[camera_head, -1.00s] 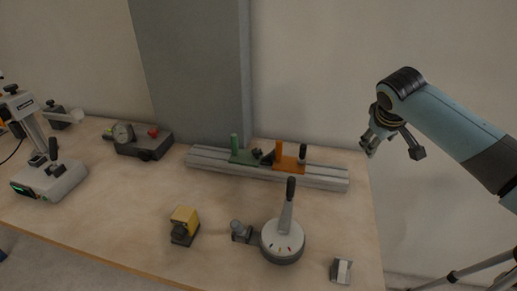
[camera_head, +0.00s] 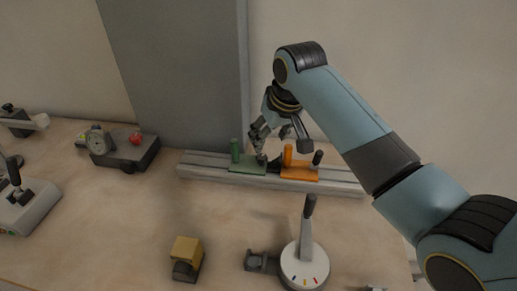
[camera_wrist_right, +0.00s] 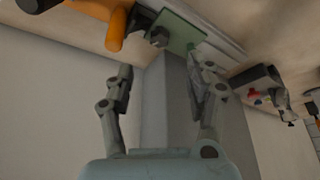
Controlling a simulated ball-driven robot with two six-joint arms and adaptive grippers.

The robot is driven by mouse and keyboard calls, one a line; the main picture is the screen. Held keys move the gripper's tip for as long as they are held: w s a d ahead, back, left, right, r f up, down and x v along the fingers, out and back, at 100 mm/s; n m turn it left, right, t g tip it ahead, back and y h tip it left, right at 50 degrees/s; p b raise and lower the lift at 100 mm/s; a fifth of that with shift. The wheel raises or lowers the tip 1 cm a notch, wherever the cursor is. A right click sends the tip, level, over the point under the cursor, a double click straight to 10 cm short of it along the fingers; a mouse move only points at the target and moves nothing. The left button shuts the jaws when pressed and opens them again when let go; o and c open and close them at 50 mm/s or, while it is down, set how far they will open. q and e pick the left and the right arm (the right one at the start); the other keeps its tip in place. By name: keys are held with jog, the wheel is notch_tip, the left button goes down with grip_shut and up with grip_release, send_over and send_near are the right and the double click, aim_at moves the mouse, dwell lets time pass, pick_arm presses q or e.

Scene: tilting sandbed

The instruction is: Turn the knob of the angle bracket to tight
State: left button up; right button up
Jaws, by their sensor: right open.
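A grey rail (camera_head: 200,172) lies along the back of the bench. It carries a green piece (camera_head: 247,166) with an upright green post and an orange piece (camera_head: 299,173) with an orange post and a black-topped knob (camera_head: 317,158). Dark knob-like parts sit between the two pieces, partly hidden. I cannot tell for sure which part is the angle bracket. My right gripper (camera_head: 258,146) is open and empty, seen over the green piece. In the right wrist view the fingers (camera_wrist_right: 160,72) are apart, with the green plate (camera_wrist_right: 180,34) and a dark knob (camera_wrist_right: 151,29) beyond them. My left gripper is not in view.
A round white dial with an upright lever (camera_head: 305,265) stands at the front, beside a small dark block (camera_head: 262,262). A yellow-topped block (camera_head: 187,250) stands left of it. A dark box with a gauge (camera_head: 125,151) is at the back left. The bench centre is clear.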

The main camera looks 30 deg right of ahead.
send_over(262, 157)
jog(key=s, duration=0.2)
notch_tip(262, 157, down, 5)
jog(key=shift+s+r, duration=0.15)
jog(key=x, duration=0.4)
jog(key=shift+f+b, duration=0.25)
jog(key=shift+b, duration=0.15)
jog(key=shift+c, duration=1.4)
grip_shut()
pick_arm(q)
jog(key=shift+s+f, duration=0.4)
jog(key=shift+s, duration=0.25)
